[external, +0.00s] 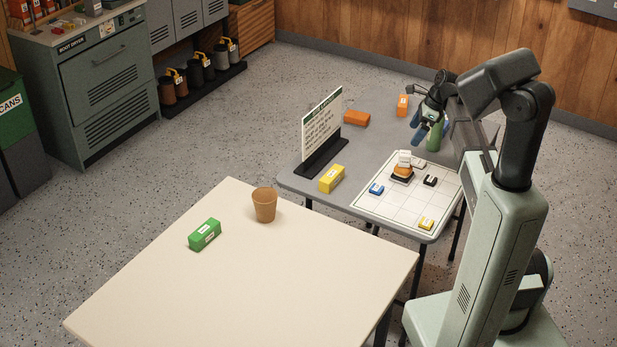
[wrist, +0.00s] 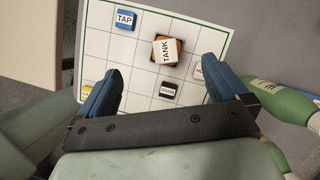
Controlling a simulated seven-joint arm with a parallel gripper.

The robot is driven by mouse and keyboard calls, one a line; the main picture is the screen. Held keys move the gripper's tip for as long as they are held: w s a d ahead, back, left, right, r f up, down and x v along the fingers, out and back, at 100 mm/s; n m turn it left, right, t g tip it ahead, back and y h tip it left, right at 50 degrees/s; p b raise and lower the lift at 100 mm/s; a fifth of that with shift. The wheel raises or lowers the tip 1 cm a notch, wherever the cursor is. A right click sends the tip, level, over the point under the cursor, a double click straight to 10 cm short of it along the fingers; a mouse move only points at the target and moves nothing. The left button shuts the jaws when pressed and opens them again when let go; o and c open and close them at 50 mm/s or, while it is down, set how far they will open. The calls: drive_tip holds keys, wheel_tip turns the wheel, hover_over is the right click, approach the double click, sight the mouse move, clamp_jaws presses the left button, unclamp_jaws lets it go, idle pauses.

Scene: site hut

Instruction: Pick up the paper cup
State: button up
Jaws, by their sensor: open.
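The paper cup (external: 264,205) is brown and stands upright on the cream table, near its far edge. My gripper (external: 424,124) is well away from it, above the grey table at the right. In the wrist view my gripper (wrist: 163,90) is open, with its two blue fingers apart and nothing between them. Below the fingers lies a white grid board (wrist: 100,42). The cup is not visible in the wrist view.
A green block (external: 205,234) lies left of the cup. A yellow block (external: 331,179) and a standing sign (external: 322,125) are on the grey table beyond it. Small labelled blocks sit on the board, and a green bottle (external: 435,137) stands by my gripper. The cream table's front is clear.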

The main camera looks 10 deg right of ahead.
drive_tip(key=s+a+n+g+h, duration=0.1)
drive_tip(key=s+a+n, duration=0.25)
drive_tip(key=a, duration=1.45)
drive_tip(key=s+a+n+g, duration=0.1)
drive_tip(key=s+a+n, duration=0.25)
drive_tip(key=a, duration=1.55)
drive_tip(key=s+a+n+h, duration=0.1)
drive_tip(key=s+a+n, duration=0.3)
drive_tip(key=a, duration=1.4)
drive_tip(key=n+h, duration=0.2)
approach(265, 201)
drive_tip(key=s, duration=0.1)
drive_tip(key=s+f, duration=0.1)
drive_tip(key=s+a+f, duration=0.1)
drive_tip(key=s, duration=0.1)
drive_tip(key=shift+a, duration=0.15)
drive_tip(key=shift+w+d+f, duration=0.1)
drive_tip(key=shift+d+f, duration=0.05)
drive_tip(key=shift+f, duration=0.75)
drive_tip(key=shift+w+d+f, duration=0.1)
drive_tip(key=shift+d+f, duration=0.05)
drive_tip(key=shift+f, duration=0.75)
drive_tip(key=shift+w+d+f, duration=0.1)
drive_tip(key=shift+w+f, duration=0.05)
drive_tip(key=shift+f, duration=0.75)
drive_tip(key=shift+c, duration=0.4)
drive_tip(key=c, duration=0.7)
